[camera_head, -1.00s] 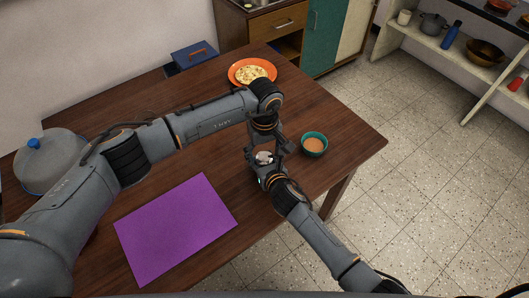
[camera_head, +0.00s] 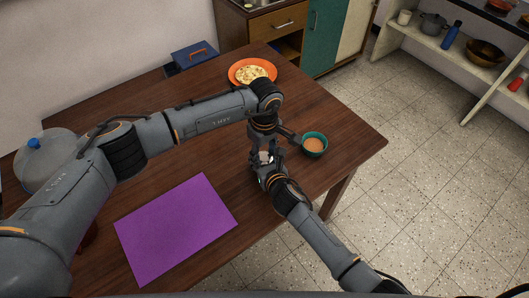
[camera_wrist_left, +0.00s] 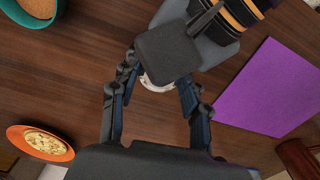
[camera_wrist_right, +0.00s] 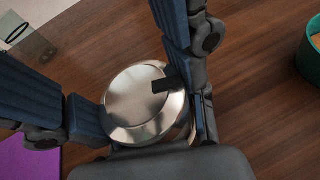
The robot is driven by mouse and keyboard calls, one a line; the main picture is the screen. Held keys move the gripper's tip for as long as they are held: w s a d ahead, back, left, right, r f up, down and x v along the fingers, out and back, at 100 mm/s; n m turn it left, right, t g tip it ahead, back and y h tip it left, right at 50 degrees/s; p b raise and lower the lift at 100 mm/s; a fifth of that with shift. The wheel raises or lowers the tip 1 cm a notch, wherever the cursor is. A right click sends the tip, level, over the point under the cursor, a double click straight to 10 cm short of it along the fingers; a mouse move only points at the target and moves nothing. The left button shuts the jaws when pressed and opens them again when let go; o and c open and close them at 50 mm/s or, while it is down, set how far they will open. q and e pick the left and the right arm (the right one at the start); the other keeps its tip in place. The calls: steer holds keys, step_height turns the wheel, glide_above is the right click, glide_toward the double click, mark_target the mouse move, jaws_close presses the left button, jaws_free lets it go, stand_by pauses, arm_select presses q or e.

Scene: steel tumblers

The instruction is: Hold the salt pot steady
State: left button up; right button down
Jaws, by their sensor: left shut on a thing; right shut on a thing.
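The salt pot (camera_wrist_right: 138,98) is a small round steel pot with a shiny flat top, seen from above in the right wrist view. In the head view it shows only as a pale patch (camera_head: 265,157) between my two grippers. My right gripper (camera_head: 265,168) is shut on it from the front, low at its side. My left gripper (camera_head: 263,150) comes down from above and is shut on it too. In the left wrist view its pale rim (camera_wrist_left: 156,84) shows between the left fingers, mostly hidden by my right gripper.
A green bowl (camera_head: 314,146) of brown contents stands close to the right of the grippers. An orange plate (camera_head: 239,80) of food is behind. A purple mat (camera_head: 175,228) lies in front left; a domed cover (camera_head: 45,168) stands far left on the wooden table (camera_head: 335,110).

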mark_target(265, 156)
arm_select(q)
steer(key=shift+n, duration=0.4)
steer(key=o, duration=1.2)
steer(key=m, duration=0.4)
step_height(265, 156, up, 11)
steer(key=shift+w+a+r+n+g+h, duration=0.15)
steer(key=shift+w+a+g+h, duration=0.25)
steer(key=shift+w+g, duration=0.35)
steer(key=shift+w+a+f+n+g+h, duration=0.1)
steer(key=shift+w+a+g+h, duration=0.35)
steer(key=shift+w, duration=0.4)
steer(key=shift+w+a+r+n+g+h, duration=0.15)
steer(key=shift+w+a+g+h, duration=0.1)
steer(key=shift+w+a+g, duration=0.4)
